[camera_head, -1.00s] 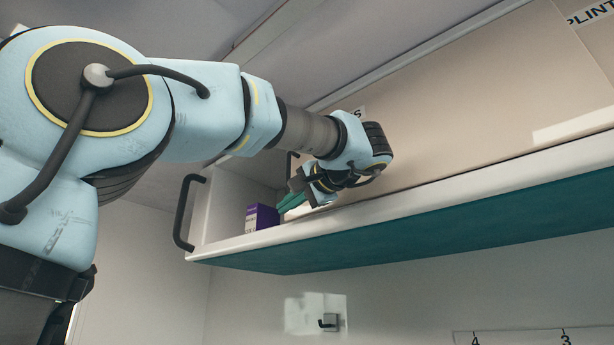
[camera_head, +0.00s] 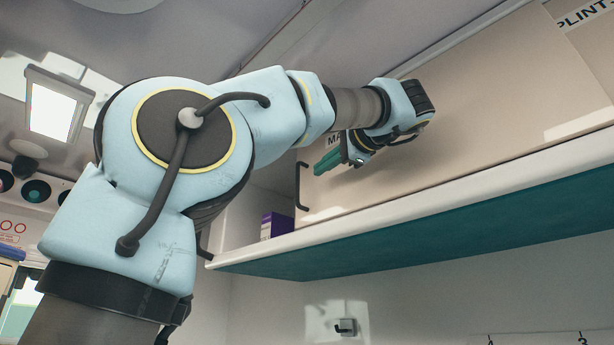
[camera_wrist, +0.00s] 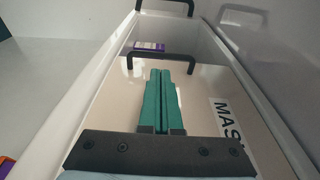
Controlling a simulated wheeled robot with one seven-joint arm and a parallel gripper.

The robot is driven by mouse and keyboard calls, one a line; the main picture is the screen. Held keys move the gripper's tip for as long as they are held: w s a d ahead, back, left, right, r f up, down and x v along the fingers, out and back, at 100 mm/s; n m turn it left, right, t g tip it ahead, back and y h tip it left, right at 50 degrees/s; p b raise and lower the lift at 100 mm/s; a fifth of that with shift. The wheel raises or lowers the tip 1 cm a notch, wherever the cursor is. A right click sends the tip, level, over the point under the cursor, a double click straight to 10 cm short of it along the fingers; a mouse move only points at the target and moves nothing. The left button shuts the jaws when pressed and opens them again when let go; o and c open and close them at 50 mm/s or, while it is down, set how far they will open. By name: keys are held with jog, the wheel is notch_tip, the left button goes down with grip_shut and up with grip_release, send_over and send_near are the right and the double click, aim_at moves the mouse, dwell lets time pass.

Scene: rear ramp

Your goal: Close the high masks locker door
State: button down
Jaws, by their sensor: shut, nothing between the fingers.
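The masks locker door is a beige sliding panel (camera_head: 400,165) in the head view; in the wrist view it (camera_wrist: 200,110) bears a partly visible "MAS" label. Its black bar handle (camera_head: 302,187) is at the panel's left edge, and shows beyond my fingertips in the wrist view (camera_wrist: 160,60). The locker stands partly open to the left of this edge. My gripper (camera_head: 324,163) is shut and empty, in front of the panel just right of the handle; its green fingers point toward the handle in the wrist view (camera_wrist: 160,74). I cannot tell whether they touch the panel.
A purple and white box (camera_head: 277,226) stands inside the open left part, also seen in the wrist view (camera_wrist: 149,46). A white shelf edge (camera_head: 400,203) runs below the door. Another black handle (camera_wrist: 165,5) is at the locker's far end. A splint panel (camera_head: 585,45) lies right.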

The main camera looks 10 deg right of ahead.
aim_at(298, 184)
jog(key=p+x, duration=0.1)
jog(key=x, duration=0.4)
jog(key=shift+w+a+r+p, duration=0.1)
jog(key=shift+w+a+p, duration=0.05)
jog(key=shift+w+p, duration=0.2)
jog(key=shift+w+a, duration=0.15)
jog(key=shift+w, duration=0.45)
